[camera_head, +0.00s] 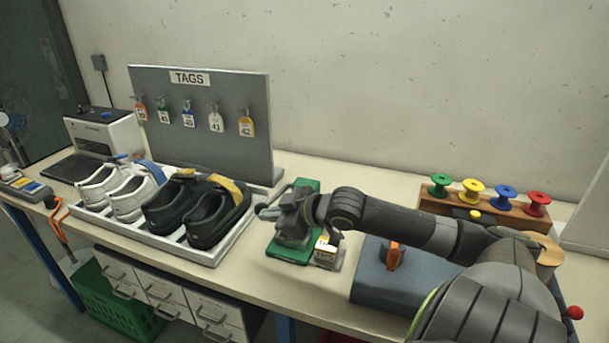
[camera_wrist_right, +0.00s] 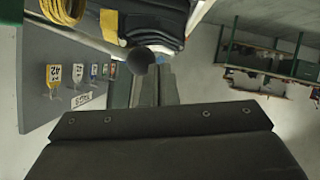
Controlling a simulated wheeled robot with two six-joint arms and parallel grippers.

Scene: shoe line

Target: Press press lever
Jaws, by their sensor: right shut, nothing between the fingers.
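The green press (camera_head: 291,252) stands on the bench right of the shoe tray, with its upper green part (camera_head: 308,185) behind my gripper. My right gripper (camera_head: 284,208) is in front of the press and hides much of its middle. In the right wrist view my gripper's fingers (camera_wrist_right: 150,86) are shut and empty. A dark round knob (camera_wrist_right: 138,60), apparently the end of the press lever, shows right at the fingertips. I cannot tell whether they touch it. My left gripper is not in view.
A white tray (camera_head: 153,243) with white and black shoes stands left of the press. A grey tag board (camera_head: 235,160) rises behind it. A blue-grey block (camera_head: 388,291) with an orange part lies under my right arm. Coloured spools (camera_head: 473,188) stand at the back right.

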